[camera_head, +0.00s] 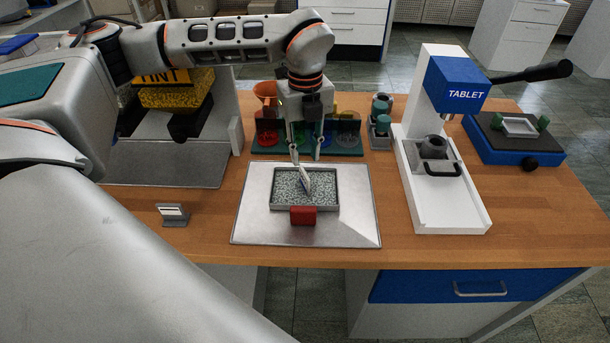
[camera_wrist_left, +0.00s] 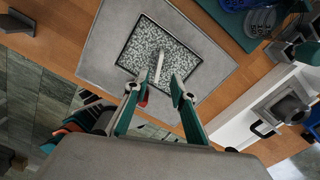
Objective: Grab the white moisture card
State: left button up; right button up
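The white moisture card (camera_head: 305,183) stands tilted in the speckled granules of a grey tray (camera_head: 273,206). In the left wrist view the card (camera_wrist_left: 159,66) shows as a narrow white strip in the middle of the granules. My left gripper (camera_head: 304,158) is above the tray and points down, with its fingers apart. In the wrist view its two fingertips (camera_wrist_left: 160,78) lie on either side of the card's near end, and a gap shows between them and the card. Whether the tips reach down to the card's height is hard to tell. My right gripper is not in view.
A red block (camera_head: 303,215) is at the tray's front edge. The tray sits on a metal plate (camera_head: 252,225). A small stand (camera_head: 173,214) is at left. Behind is a rack with coloured containers (camera_head: 267,140). A white tablet press (camera_head: 452,205) stands right.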

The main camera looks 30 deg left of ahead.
aim_at(304, 173)
pick_arm(q)
jog(key=shift+s+d+f, duration=0.1)
jog(key=shift+s+f, duration=0.1)
jog(key=shift+f, duration=0.7)
notch_tip(304, 173, down, 4)
jog(key=shift+f+p, duration=0.2)
jog(key=shift+p, duration=0.4)
jog(key=shift+f, duration=0.5)
grip_shut()
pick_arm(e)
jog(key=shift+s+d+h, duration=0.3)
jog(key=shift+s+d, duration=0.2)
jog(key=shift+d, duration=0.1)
